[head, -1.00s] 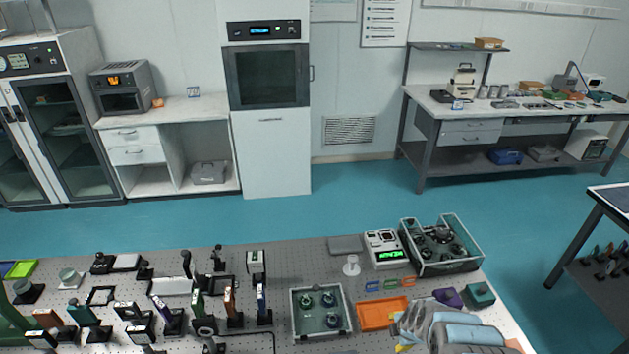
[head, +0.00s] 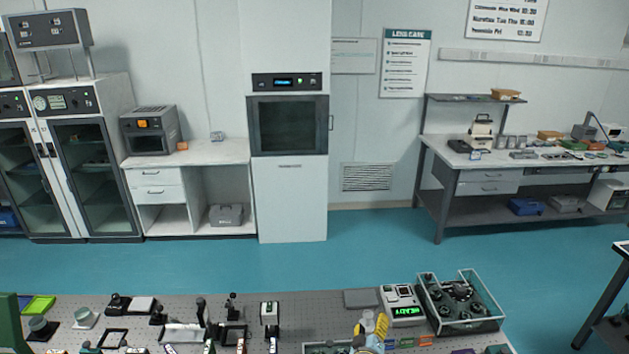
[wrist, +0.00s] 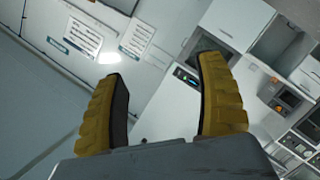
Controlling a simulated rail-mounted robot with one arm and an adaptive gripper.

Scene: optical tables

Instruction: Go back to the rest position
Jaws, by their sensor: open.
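My gripper (wrist: 160,105) shows in the wrist view with its two yellow ribbed fingers spread apart and nothing between them. It faces the far wall, with the tall white cabinet and posters tilted behind it. In the head view my gripper (head: 372,330) is at the bottom edge, above the optical table (head: 255,306). Its yellow fingers point up, and the rest of it is cut off by the frame.
A clear-walled box with dark round parts (head: 460,305) and a meter with a green display (head: 402,304) stand right of my gripper. Several optics mounts crowd the table's left side. The blue floor (head: 330,255) beyond the table is clear.

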